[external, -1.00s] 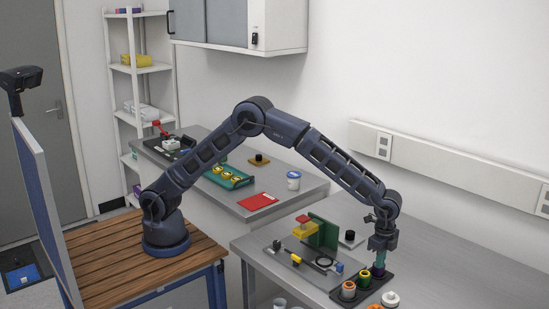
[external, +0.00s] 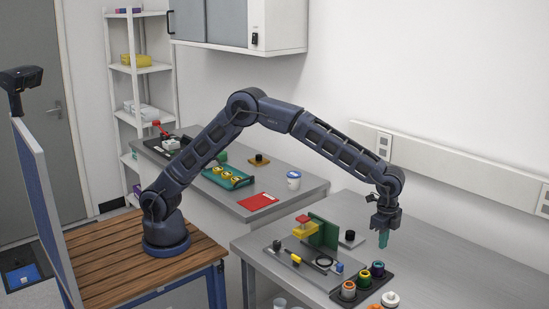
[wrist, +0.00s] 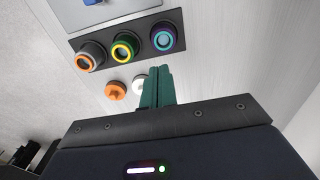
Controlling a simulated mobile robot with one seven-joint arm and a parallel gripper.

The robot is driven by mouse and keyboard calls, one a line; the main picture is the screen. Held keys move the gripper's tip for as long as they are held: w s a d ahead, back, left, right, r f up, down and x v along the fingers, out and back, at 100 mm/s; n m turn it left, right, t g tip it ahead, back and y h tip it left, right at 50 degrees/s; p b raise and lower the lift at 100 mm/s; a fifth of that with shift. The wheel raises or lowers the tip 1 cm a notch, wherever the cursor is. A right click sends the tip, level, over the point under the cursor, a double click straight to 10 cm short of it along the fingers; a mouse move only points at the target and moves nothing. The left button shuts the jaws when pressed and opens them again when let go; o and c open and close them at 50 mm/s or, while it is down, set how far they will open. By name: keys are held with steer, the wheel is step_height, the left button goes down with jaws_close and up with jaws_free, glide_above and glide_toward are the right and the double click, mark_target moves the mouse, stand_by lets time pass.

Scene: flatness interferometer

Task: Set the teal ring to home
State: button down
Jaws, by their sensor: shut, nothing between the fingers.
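The teal ring (wrist: 164,38) is on the purple-edged knob at the right end of a dark panel (wrist: 143,27) in the wrist view. The same knob (external: 377,268) stands at the far end of the panel in the external view. Its setting mark is too small to read. My gripper (external: 384,244) points down above the bench and is clear of the knob. Its green fingers (wrist: 158,70) are shut together and empty, just below the panel in the wrist view.
Beside it on the panel are a yellow-ringed green knob (wrist: 124,47) and an orange-ringed grey knob (wrist: 90,57). A white knob (external: 390,299) and an orange knob (wrist: 115,90) sit close by. A green upright plate (external: 323,231) and a yellow block (external: 304,231) stand to the left.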

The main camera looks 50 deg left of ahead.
step_height(320, 180, up, 6)
stand_by(0.4)
stand_by(0.4)
